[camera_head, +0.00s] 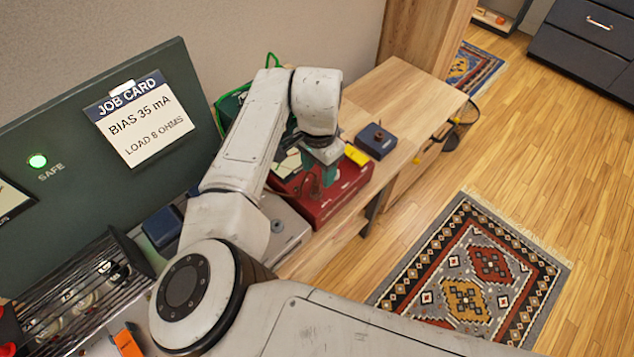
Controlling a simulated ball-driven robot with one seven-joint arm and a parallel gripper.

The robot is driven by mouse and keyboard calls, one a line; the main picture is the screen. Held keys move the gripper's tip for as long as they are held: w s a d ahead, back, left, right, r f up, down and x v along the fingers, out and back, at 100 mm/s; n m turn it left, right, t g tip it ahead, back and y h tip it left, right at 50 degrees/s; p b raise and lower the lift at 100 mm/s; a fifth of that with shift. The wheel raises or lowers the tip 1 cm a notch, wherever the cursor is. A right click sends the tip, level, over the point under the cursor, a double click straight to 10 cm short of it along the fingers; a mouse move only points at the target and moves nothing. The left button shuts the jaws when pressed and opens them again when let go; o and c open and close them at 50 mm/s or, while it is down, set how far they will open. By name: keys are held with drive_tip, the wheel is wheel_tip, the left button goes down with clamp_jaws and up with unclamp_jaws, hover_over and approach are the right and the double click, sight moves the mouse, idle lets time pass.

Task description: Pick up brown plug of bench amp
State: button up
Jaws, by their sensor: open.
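The red unit (345,188), which looks like the bench amp, sits on the wooden bench beyond my arm. My gripper (326,176) points down over its top, with its fingers open. A small brownish piece (312,186) shows close beside the fingers; it may be the brown plug, but it is too small and too covered to be sure. I cannot tell whether the fingers touch it. My arm and gripper hide the left part of the red unit.
A yellow piece (356,155) lies at the red unit's far right. A dark blue box (376,140) with a knob stands beyond it. The green panel with a job card (140,118) rises at left. A black wire rack (75,290) is front left. Patterned rug (480,270) lies on open floor.

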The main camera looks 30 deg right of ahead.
sight(316, 179)
drive_tip(key=shift+a+f+p, duration=0.15)
drive_tip(key=shift+f+p, duration=0.25)
drive_tip(key=shift+f, duration=1)
drive_tip(key=shift+a+f+p, duration=0.15)
drive_tip(key=shift+f+p, duration=0.25)
drive_tip(key=shift+f, duration=0.95)
drive_tip(key=shift+c, duration=0.2)
clamp_jaws()
